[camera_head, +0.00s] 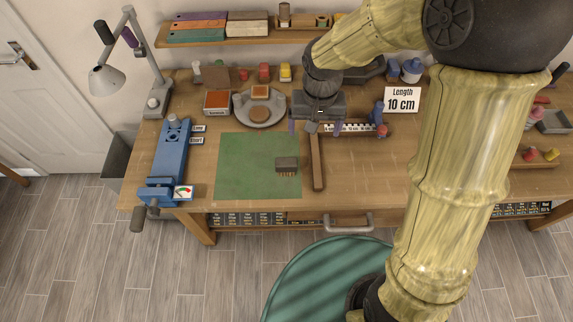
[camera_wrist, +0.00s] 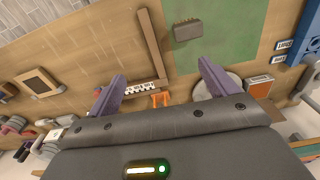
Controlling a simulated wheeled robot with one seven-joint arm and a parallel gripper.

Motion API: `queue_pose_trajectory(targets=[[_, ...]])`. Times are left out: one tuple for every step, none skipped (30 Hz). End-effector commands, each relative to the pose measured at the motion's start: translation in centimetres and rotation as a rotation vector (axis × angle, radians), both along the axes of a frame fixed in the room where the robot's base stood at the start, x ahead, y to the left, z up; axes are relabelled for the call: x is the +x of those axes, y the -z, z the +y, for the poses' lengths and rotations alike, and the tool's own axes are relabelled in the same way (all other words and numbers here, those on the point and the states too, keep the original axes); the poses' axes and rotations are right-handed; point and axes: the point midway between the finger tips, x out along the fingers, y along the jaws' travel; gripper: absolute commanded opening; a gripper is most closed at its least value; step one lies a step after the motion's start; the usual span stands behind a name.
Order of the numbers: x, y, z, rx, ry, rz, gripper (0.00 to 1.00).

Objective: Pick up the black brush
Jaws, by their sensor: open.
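The brush (camera_head: 287,164) is a small dark block with short brown bristles along its front edge. It lies on the right part of the green mat (camera_head: 245,160). In the wrist view the brush (camera_wrist: 187,31) shows near the top, beyond my fingertips, with the green mat (camera_wrist: 226,45) around it. My gripper (camera_head: 316,127) is above the bench, behind and to the right of the brush. Its two purple fingers are spread apart in the wrist view (camera_wrist: 160,72), with nothing held between them.
A long wooden bar (camera_head: 318,165) lies just right of the brush, close to it. A white ruler strip (camera_head: 352,128) and a "10 cm" sign (camera_head: 402,100) stand right of my gripper. A blue vise-like tool (camera_head: 170,155) is at left. The mat's left part is clear.

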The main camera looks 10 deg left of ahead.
Motion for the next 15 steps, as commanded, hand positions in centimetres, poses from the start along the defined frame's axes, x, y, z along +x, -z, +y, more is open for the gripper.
queue_pose_trajectory(targets=[[0.0, 0.4, 2.7, -0.004, -0.026, 0.019, 0.85], [0.0, 0.4, 3.8, -0.007, -0.032, 0.026, 0.85], [-0.1, 0.6, 5.0, -0.010, -0.036, 0.035, 0.85], [-0.2, 0.7, 5.7, -0.012, -0.040, 0.040, 0.85], [-0.2, 0.7, 6.3, -0.014, -0.042, 0.044, 0.85], [-0.3, 0.8, 6.7, -0.015, -0.044, 0.046, 0.85], [-0.3, 0.8, 6.8, -0.015, -0.043, 0.047, 0.85], [-0.3, 0.8, 6.9, -0.015, -0.043, 0.047, 0.85], [-0.3, 0.8, 6.9, -0.016, -0.042, 0.048, 0.85], [-0.3, 0.8, 6.9, -0.016, -0.042, 0.047, 0.85], [-0.3, 0.8, 6.8, -0.015, -0.041, 0.047, 0.85], [-0.3, 0.8, 6.8, -0.015, -0.041, 0.047, 0.85], [-0.3, 0.8, 6.8, -0.015, -0.041, 0.047, 0.85], [-0.3, 0.8, 6.8, -0.015, -0.041, 0.047, 0.85], [-0.3, 0.8, 6.8, -0.015, -0.041, 0.047, 0.85]])
